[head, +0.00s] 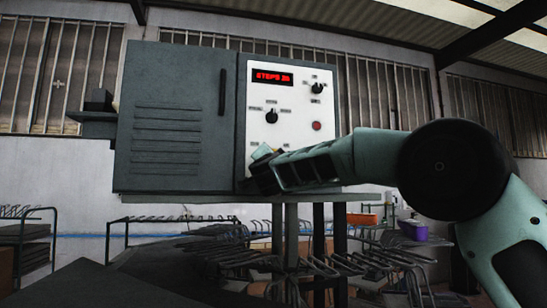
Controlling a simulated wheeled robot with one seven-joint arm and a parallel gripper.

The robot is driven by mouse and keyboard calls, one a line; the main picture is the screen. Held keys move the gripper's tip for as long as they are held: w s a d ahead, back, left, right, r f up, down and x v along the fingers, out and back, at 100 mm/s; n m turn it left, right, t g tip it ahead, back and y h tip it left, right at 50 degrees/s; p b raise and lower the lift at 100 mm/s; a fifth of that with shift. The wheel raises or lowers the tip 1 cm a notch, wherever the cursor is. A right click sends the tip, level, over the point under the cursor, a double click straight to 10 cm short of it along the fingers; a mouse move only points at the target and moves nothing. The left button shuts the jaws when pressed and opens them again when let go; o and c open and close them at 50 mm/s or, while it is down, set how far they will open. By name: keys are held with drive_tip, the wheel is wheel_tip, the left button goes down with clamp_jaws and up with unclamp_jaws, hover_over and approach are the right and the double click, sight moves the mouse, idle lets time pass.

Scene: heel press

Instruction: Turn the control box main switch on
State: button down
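The control box (180,115) is a dark grey cabinet with a white control panel (296,105) on its right part. The panel carries a lit red display (272,77), a black knob (271,117) in the middle, another black knob (317,88) at upper right and a red button (317,126). My gripper (262,168) is at the panel's lower left corner, reaching in from the right. It covers the lower part of the panel, and I cannot make out the main switch. A small yellowish patch shows just above the gripper. Whether the fingers touch anything or are apart is not clear.
The box stands on a grey post (291,235) above wire racks (390,262). A dark shelf bracket (95,112) sticks out at the box's left. A purple bin (413,230) and an orange bin (362,219) stand behind at the right. The space above my arm looks clear.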

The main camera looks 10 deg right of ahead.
drive_tip(key=shift+m, duration=0.3)
drive_tip(key=c, duration=1.5)
unclamp_jaws()
drive_tip(key=shift+o, duration=0.2)
drive_tip(key=b+v, duration=0.8)
drive_tip(key=v, duration=0.9)
drive_tip(key=shift+s+a, duration=0.2)
